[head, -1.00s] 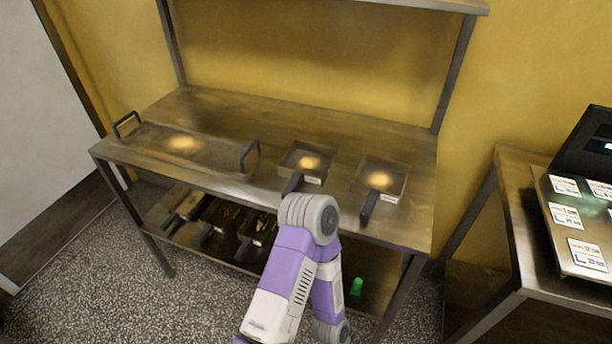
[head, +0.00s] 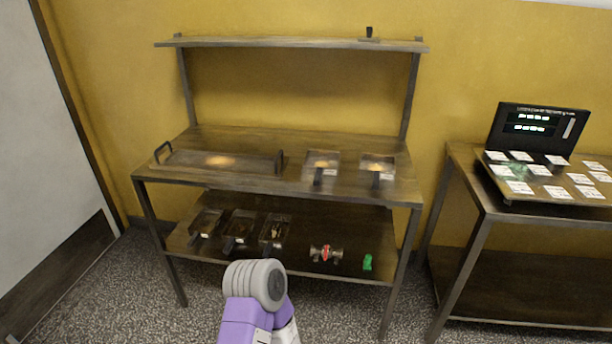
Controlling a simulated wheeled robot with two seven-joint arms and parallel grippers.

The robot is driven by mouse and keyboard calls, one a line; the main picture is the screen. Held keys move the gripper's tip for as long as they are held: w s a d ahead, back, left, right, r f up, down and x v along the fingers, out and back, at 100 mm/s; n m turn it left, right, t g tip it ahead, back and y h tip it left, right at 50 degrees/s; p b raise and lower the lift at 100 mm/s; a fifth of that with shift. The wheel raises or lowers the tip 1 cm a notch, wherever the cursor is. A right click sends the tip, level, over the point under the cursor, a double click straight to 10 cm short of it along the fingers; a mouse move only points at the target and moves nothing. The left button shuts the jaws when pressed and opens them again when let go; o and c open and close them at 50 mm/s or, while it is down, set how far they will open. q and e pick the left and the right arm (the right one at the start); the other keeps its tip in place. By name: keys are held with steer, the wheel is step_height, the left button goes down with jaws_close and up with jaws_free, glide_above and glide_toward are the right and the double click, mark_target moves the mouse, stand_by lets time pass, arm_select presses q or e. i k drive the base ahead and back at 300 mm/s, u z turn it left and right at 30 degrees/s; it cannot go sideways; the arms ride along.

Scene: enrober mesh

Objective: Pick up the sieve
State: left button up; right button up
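Several square, handled, pan-like things could be the sieve, and I cannot tell which one is. Two of them, a middle pan (head: 322,160) and a right pan (head: 379,163), sit on the worktop with small white labels and handles towards me. Three more, a left pan (head: 206,222), a centre pan (head: 241,228) and a right-hand pan (head: 275,229), stand in a row on the lower shelf with dark handles. Whether their bottoms are mesh is too small to see. Neither gripper is in view; only a purple and grey link of my arm shows at the bottom.
A long tray (head: 225,162) with two upright handles lies on the worktop's left. A red-and-metal fitting (head: 326,253) and a green object (head: 367,262) are on the lower shelf (head: 345,226). A right-hand table (head: 465,180) holds a screen (head: 538,126) and labelled cards.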

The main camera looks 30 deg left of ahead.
mark_target(323, 166)
steer(key=u, duration=1.05)
steer(key=i, duration=0.1)
steer(key=u, duration=0.1)
